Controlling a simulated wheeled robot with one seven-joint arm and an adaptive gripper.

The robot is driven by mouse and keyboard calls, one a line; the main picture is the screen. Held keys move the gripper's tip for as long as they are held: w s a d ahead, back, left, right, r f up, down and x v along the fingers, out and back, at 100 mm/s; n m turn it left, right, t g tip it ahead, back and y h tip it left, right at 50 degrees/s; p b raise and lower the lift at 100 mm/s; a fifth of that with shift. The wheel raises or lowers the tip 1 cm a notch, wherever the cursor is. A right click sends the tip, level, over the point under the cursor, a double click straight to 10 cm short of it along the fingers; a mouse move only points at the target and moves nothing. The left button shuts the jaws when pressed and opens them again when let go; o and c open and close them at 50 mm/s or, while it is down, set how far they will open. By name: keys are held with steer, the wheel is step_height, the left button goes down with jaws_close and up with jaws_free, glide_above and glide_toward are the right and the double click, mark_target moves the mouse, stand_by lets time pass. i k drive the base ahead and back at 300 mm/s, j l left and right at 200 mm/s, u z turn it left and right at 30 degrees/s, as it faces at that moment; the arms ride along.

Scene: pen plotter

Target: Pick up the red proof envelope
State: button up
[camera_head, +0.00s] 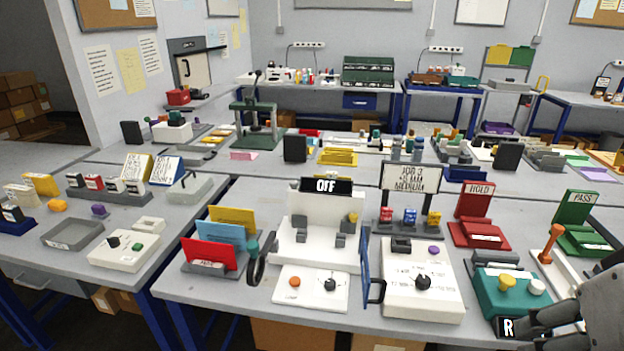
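A red envelope-like card (208,253) stands upright, leaning slightly, at the front of a grey rack (205,269) on the left of the near table. A blue one (222,238) and a yellow one (234,218) stand behind it. A small white label shows at the red card's foot. My gripper (540,328) is at the bottom right corner, far to the right of the rack, beside a teal device. Its dark fingers are partly cut off by the frame, and their opening is unclear. A black "R" plate is beside them.
A white plotter-like machine (318,232) with an "OFF" sign stands right of the rack, with black and blue handles near it. A gap separates the left table.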

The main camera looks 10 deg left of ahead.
mark_target(194, 248)
steer(key=u, duration=1.25)
steer(key=i, duration=1.05)
